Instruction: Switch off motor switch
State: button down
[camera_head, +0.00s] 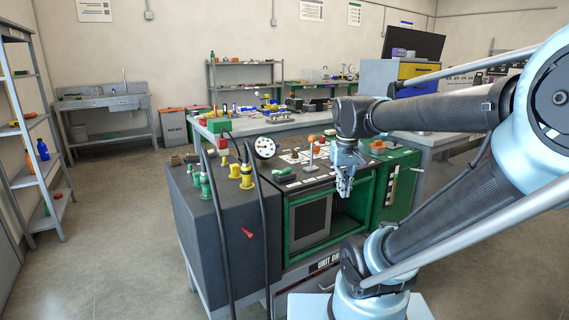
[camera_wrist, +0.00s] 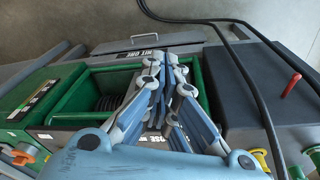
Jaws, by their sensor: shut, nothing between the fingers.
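The green-framed pipe fusion cart (camera_head: 289,232) stands in front of me, with a dark grey box (camera_head: 187,215) on its left. A red lever (camera_head: 247,232) sticks out of the box's front; the wrist view shows this red lever (camera_wrist: 291,84) at the right. I cannot tell which control is the motor switch. My gripper (camera_head: 345,186) points down, shut and empty, in front of the cart's open green compartment, right of the red lever and apart from it. In the wrist view, my gripper (camera_wrist: 167,62) covers part of the compartment and the panel edge.
Black hoses (camera_head: 267,225) hang down the box's front, close to the red lever. Green fittings (camera_head: 206,184), yellow fittings (camera_head: 246,178) and a round gauge (camera_head: 265,148) stand on top. An orange-knobbed lever (camera_head: 311,146) rises from the panel. Open floor lies left of the cart.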

jog(key=w+a+r+n, duration=0.2)
jog(key=w+a+r, duration=0.65)
jog(key=w, duration=0.25)
notch_tip(320, 180, up, 5)
jog(key=n+h, duration=0.1)
jog(key=n, duration=0.2)
send_over(285, 172)
jog(key=w+a, duration=0.2)
jog(key=a, duration=0.1)
jog(key=shift+d+f+g, duration=0.2)
jog(key=shift+g, duration=0.1)
jog(key=f, duration=0.4)
jog(key=w+d+f, duration=0.1)
jog(key=f, duration=0.4)
jog(key=d+f, duration=0.1)
jog(key=f, duration=0.3)
jog(key=shift+w+d+f, duration=0.15)
jog(key=shift+w+f, duration=0.05)
jog(key=shift+f, duration=0.15)
